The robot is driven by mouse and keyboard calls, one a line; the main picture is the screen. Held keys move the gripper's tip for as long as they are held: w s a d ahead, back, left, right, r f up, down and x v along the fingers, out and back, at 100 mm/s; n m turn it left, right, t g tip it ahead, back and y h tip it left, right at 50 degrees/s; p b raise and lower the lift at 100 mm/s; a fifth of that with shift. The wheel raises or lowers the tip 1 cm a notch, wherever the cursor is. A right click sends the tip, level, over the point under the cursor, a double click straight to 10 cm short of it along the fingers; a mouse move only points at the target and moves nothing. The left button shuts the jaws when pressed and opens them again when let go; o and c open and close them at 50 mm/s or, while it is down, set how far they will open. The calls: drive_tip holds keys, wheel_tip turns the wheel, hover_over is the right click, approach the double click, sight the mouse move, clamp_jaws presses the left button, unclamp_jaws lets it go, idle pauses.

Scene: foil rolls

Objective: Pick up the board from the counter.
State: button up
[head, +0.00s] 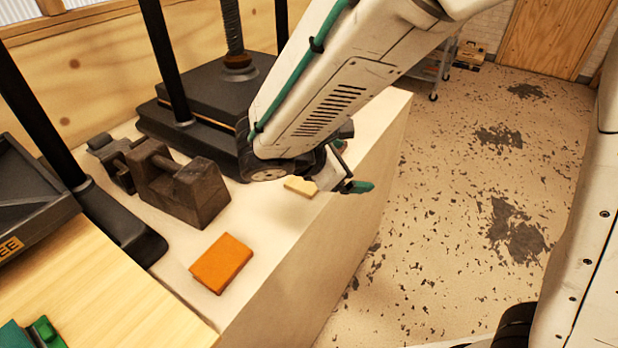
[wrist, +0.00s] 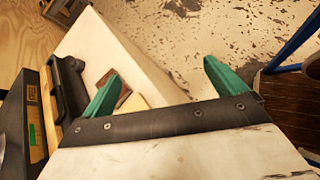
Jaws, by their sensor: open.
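A small pale yellow flat piece (head: 300,186) lies on the white counter (head: 245,215), partly hidden by my arm. A flat orange rectangular piece (head: 221,262) lies nearer, by the counter's right edge. I cannot tell for sure which of these is the board. My gripper (head: 348,167) is just right of the pale piece, above the counter's edge. In the wrist view my gripper (wrist: 160,70) has its green fingers wide apart with nothing held.
Dark metal weights (head: 180,185) stand on the counter left of my arm. A black press (head: 215,95) with posts stands behind. A light wooden surface (head: 95,295) fills the lower left. Speckled floor (head: 440,200) right of the counter is open.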

sight(297, 185)
drive_tip(key=a+f+n+t, duration=0.1)
drive_tip(key=a+f+n, duration=0.1)
drive_tip(key=a, duration=0.2)
drive_tip(key=w+a+f+n+t+y, duration=0.1)
drive_tip(key=a+f+n+t, duration=0.1)
drive_tip(key=a+n, duration=0.1)
drive_tip(key=a+f+n+t, duration=0.1)
drive_tip(key=a+f+n, duration=0.1)
drive_tip(key=a, duration=0.3)
drive_tip(key=shift+w+f+t+y, duration=0.2)
drive_tip(key=shift+w+t+y, duration=0.1)
drive_tip(key=shift+t, duration=0.1)
drive_tip(key=shift+w+a+f+n, duration=0.15)
drive_tip(key=shift+f+n, duration=0.1)
drive_tip(key=shift+n, duration=0.15)
drive_tip(key=x, duration=0.7)
drive_tip(key=shift+d+f, duration=0.2)
drive_tip(key=shift+d, duration=0.05)
drive_tip(key=c, duration=1.1)
